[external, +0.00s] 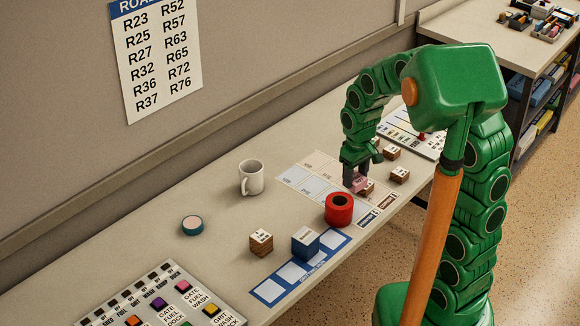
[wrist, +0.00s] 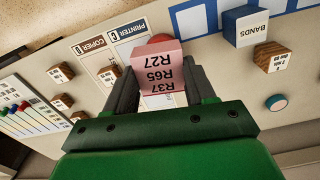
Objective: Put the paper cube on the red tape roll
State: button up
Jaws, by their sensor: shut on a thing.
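The paper cube (external: 359,184) is pink, with printed codes such as R27, R65 and R37 readable in the wrist view (wrist: 158,70). My gripper (external: 354,172) is shut on it; in the wrist view the cube sits between the two dark fingers (wrist: 164,84). The red tape roll (external: 339,209) stands on the desk, just nearer the camera and left of the held cube, with its dark hole facing up. In the wrist view only a red sliver of the roll (wrist: 160,39) shows behind the cube's top edge. The cube's exact height above the desk is hard to judge.
Wooden blocks (external: 400,175) lie right of the gripper, and another (external: 261,242) stands beside the blue BANDS box (external: 305,243). A printed sheet (external: 300,178) lies under the gripper area.

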jog(key=s+d+r+n, duration=0.1)
jog(key=s+d+r, duration=0.2)
jog(key=s, duration=0.4)
jog(key=w+a+f, duration=0.1)
jog(key=w, duration=0.1)
jog(key=w+a+f, duration=0.1)
jog(key=w, duration=0.2)
jog(key=w+a+f, duration=0.1)
jog(key=w, duration=0.1)
jog(key=shift+w+a+f, duration=0.2)
jog(key=shift+a+f, duration=0.15)
jog(key=shift+a, duration=0.05)
send_near(340, 201)
jog(key=shift+s+d+f, duration=0.35)
jog(key=shift+s, duration=0.25)
jog(key=shift+w+a+f, duration=0.3)
jog(key=shift+w+f, duration=0.15)
jog(key=shift+f, duration=0.15)
jog(key=shift+w+a+f, duration=0.1)
jog(key=shift+w+f, duration=0.1)
jog(key=shift+f, duration=1.6)
jog(key=shift+f, duration=0.15)
jog(key=o, duration=1)
jog(key=shift+o, duration=0.2)
